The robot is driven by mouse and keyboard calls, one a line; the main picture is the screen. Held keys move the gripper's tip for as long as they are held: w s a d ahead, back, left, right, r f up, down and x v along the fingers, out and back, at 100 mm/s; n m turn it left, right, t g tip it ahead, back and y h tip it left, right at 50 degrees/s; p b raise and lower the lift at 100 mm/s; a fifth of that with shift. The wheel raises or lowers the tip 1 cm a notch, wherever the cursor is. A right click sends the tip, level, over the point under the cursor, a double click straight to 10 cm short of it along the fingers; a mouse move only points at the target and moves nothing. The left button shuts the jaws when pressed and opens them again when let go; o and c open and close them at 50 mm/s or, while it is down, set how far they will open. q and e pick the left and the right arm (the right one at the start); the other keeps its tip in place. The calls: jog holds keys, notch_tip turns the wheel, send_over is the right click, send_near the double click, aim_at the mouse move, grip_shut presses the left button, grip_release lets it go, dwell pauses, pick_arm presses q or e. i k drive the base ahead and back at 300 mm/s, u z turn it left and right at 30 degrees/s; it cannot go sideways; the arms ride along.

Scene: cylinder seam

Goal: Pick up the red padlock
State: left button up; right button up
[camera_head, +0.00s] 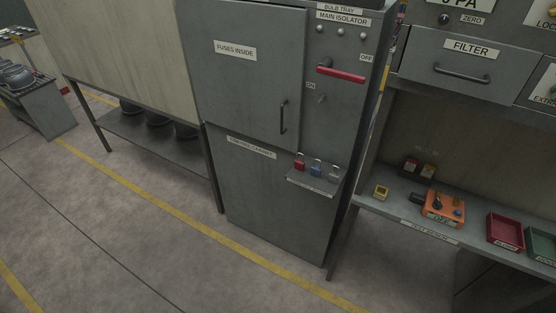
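The red padlock (300,163) is small and sits at the left end of a narrow shelf (312,188) on the front of a grey cabinet (260,190). A blue padlock (317,168) and a grey padlock (334,173) are to its right on the same shelf. The red padlock's shackle points up. Neither of my grippers shows in the head view, and nothing is touching the red padlock.
Above the padlocks are a red isolator handle (341,73) and a closed door (249,75) marked "FUSES INSIDE". At right, a bench (405,228) holds an orange device (443,208), a red tray (505,232) and a green tray (541,245). The floor in front is clear.

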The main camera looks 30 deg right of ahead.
aim_at(299, 164)
jog(key=u, duration=0.75)
jog(key=i, duration=2.6)
jog(key=z, duration=2.8)
